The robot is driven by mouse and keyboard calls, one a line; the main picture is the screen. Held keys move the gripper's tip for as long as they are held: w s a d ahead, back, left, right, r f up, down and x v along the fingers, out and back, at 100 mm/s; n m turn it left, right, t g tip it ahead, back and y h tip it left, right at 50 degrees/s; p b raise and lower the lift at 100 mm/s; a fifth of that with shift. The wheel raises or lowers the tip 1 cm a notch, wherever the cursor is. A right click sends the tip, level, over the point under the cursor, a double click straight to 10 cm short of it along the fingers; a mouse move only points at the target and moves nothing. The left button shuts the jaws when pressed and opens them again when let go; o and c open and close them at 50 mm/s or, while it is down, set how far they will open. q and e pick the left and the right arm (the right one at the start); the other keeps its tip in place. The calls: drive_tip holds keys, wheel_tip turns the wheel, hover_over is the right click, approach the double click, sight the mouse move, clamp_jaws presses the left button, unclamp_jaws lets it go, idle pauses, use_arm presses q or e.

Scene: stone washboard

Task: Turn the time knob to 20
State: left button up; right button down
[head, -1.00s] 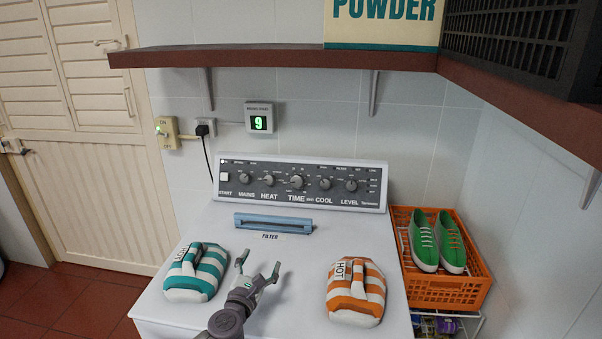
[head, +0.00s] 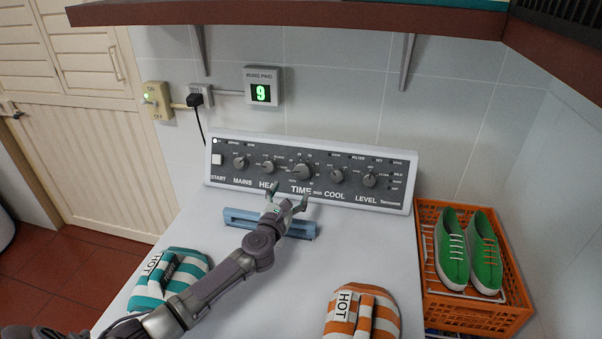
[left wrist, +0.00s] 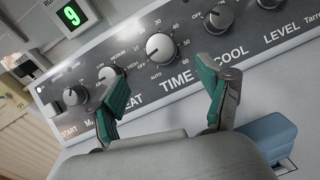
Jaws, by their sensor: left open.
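The time knob (head: 302,172) is the large dark round knob in the middle of the control panel, above the word TIME. My right gripper is in neither view.
Other knobs for mains (head: 240,162), heat (head: 268,167), cool (head: 337,176) and level (head: 369,180) flank it. A blue filter handle (head: 240,216) lies under my arm. Two mitts, striped teal (head: 150,283) and orange (head: 366,318), rest on the top. An orange crate (head: 470,315) holds shoes.

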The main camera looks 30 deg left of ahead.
sight(301, 173)
use_arm(q)
drive_tip(key=w, duration=0.2)
drive_tip(key=w+a+b, duration=0.1)
drive_tip(key=w, duration=0.5)
drive_tip(key=shift+w+a+f+b, duration=0.15)
drive_tip(key=shift+f+b, duration=0.1)
drive_tip(key=shift+b, duration=0.05)
drive_tip(key=shift+w+a+r, duration=0.1)
drive_tip(key=shift+w, duration=0.5)
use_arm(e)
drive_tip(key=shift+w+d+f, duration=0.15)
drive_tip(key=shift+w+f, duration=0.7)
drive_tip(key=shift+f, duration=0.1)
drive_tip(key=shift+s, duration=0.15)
use_arm(q)
drive_tip(key=c, duration=1.2)
drive_tip(key=shift+o, duration=0.2)
drive_tip(key=shift+r+m, duration=0.1)
drive_tip(key=shift+m, duration=0.2)
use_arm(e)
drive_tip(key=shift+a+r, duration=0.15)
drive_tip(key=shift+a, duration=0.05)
